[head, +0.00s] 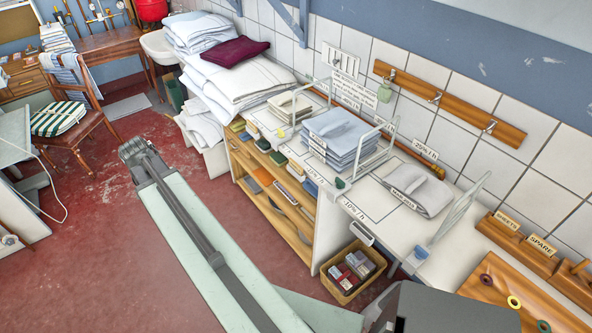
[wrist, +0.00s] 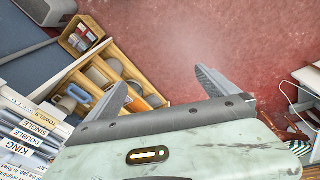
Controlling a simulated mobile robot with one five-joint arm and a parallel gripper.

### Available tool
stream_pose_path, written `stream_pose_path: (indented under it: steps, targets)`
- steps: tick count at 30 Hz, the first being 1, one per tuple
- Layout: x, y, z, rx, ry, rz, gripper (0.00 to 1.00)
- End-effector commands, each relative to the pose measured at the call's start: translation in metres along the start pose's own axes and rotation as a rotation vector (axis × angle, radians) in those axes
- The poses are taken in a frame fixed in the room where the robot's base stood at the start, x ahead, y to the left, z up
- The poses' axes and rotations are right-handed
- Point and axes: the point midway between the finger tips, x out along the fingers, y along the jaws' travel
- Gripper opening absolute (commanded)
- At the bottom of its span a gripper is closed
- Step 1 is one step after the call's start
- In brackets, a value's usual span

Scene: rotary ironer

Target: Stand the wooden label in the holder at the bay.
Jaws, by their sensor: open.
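My gripper (head: 132,150) is at the end of my arm at the left, over the red floor and away from the counter. In the wrist view my gripper (wrist: 163,85) is open, with nothing between its fingers. Wooden blocks with white lettered plates stand at the right end of the counter: one plate looks like SHEETS (head: 507,221), the other reads SPARE (head: 541,244). I cannot tell which piece is the wooden label. Wire dividers part the counter into bays; one bay has a grey folded cloth (head: 418,188). I cannot make out an empty label holder for certain.
A stack of blue-grey linen (head: 345,137) stands between dividers on the counter. A basket (head: 352,272) sits on the floor below. An open wooden shelf unit (head: 268,190) fronts the counter. A chair (head: 75,118) stands at the left. The red floor between is clear.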

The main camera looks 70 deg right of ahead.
Motion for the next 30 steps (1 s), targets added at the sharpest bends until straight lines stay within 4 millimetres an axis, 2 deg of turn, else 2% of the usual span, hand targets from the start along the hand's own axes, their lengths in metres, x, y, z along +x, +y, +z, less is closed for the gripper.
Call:
stream_pose_path:
  steps: [1, 4, 5, 6, 9, 12, 15, 16, 20, 26, 30]
  targets:
    - [0.009, 0.053, -0.036, 0.164, 0.015, 0.030, 0.98]
    - [0.024, 0.162, -0.084, 0.489, 0.055, 0.092, 0.98]
    - [0.027, 0.194, -0.093, 0.579, 0.066, 0.109, 0.98]
    - [0.031, 0.235, -0.103, 0.691, 0.082, 0.133, 0.98]
    - [0.038, 0.323, -0.114, 0.919, 0.117, 0.181, 0.98]
    - [0.041, 0.381, -0.114, 1.066, 0.143, 0.214, 0.98]
    - [0.042, 0.409, -0.112, 1.139, 0.157, 0.230, 0.98]
    - [0.042, 0.413, -0.112, 1.148, 0.159, 0.232, 0.98]
    - [0.045, 0.415, -0.111, 1.155, 0.161, 0.234, 0.98]
    - [0.070, 0.420, -0.111, 1.154, 0.159, 0.233, 0.98]
    - [0.069, 0.421, -0.111, 1.153, 0.159, 0.233, 0.98]
